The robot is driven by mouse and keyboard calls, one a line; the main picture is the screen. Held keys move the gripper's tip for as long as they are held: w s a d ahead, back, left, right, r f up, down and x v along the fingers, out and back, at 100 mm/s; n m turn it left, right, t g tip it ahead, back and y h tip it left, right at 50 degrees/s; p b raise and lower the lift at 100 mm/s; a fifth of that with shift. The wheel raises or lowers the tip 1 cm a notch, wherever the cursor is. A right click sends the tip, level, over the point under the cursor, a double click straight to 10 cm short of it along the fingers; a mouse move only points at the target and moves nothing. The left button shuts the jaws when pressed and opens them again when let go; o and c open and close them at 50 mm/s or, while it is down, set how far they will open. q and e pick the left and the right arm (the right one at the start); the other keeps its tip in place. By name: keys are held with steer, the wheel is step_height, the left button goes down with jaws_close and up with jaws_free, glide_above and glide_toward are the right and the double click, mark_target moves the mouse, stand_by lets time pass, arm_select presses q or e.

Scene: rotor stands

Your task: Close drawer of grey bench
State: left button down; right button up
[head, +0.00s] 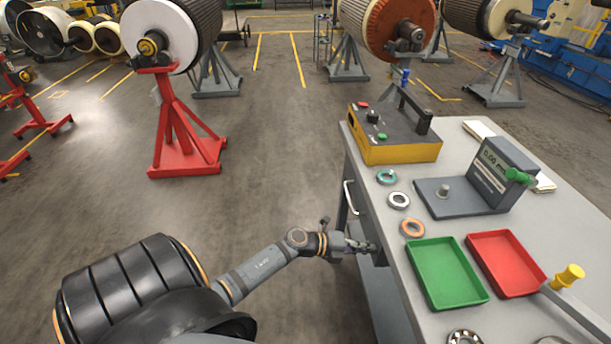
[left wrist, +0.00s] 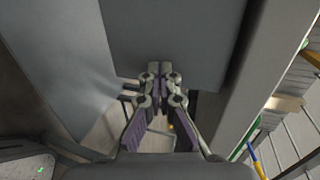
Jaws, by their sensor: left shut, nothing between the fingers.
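The grey bench (head: 382,218) stands at the right in the head view. A pale bar handle (head: 350,197) is on its left-facing side, at the drawer front; how far the drawer is open is hard to tell. My left gripper (head: 372,247) is at that side, below the bench top and nearer me than the handle. In the left wrist view my left gripper (left wrist: 160,68) is shut and empty, its tips in front of a plain grey panel (left wrist: 175,35). I cannot tell whether they touch it. My right gripper is not in view.
On the bench top are a yellow control box (head: 395,148), a grey gauge stand (head: 485,180), several rings, a green tray (head: 445,272) and a red tray (head: 506,262). A red rotor stand (head: 180,130) is at left. Open floor (head: 270,150) lies left of the bench.

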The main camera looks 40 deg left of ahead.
arm_select(q)
steer(key=v, duration=1.2)
steer(key=shift+w+f, duration=0.1)
steer(key=a+f+n+t+y+p, duration=0.1)
steer(key=a+f+n+y, duration=0.6)
steer(key=a+f+n, duration=0.4)
steer(key=s+a+f+n+g+y, duration=0.1)
steer(key=s+a+f+n+y, duration=0.1)
steer(key=s+f, duration=0.3)
steer(key=s+a+f+n+g+y, duration=0.1)
steer(key=s+a+f+n, duration=0.15)
steer(key=f, duration=0.35)
steer(key=s+d+f+n+g+y+p, duration=0.1)
steer(key=s+d+f+n+g, duration=0.15)
steer(key=s+f, duration=0.45)
steer(key=s+d+f+n+g, duration=0.2)
steer(key=s+f+n+g, duration=0.15)
steer(key=s+f, duration=0.3)
steer(key=s+d+f+n+g, duration=0.3)
steer(key=s+d+f+n, duration=0.1)
steer(key=s+d, duration=0.7)
steer(key=shift+s+f+h+p, duration=0.3)
steer(key=shift+s+f+h, duration=0.1)
steer(key=shift+s+f, duration=0.25)
